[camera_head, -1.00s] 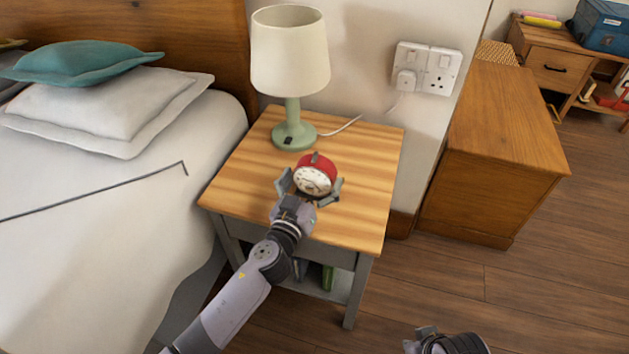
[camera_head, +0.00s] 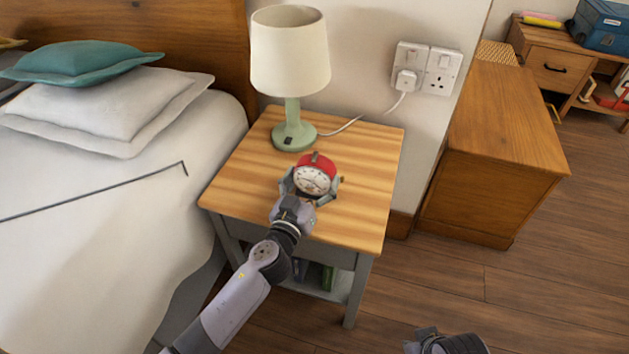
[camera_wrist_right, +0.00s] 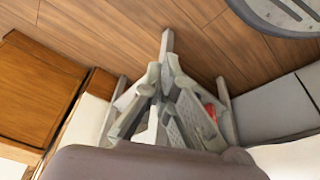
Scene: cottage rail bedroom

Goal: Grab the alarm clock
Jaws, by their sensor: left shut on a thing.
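The alarm clock (camera_head: 313,175), red with a round white dial, stands on the wooden top of the bedside table (camera_head: 365,185), in front of the lamp. My left gripper (camera_head: 309,187) reaches it from the front. Its fingers are closed against the clock's left and right sides, and the dial shows between them. Whether the clock's base touches the table is hard to tell. My right gripper shows only in part at the bottom edge of the head view (camera_head: 425,340). In the right wrist view its fingers (camera_wrist_right: 166,75) are seen close together, with no object clearly between them.
A green lamp (camera_head: 293,125) with a cream shade stands behind the clock, its cable running to the wall socket (camera_head: 427,68). The bed (camera_head: 90,240) is at the left. A wooden cabinet (camera_head: 505,150) stands at the right, with open floor (camera_head: 500,290) in front.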

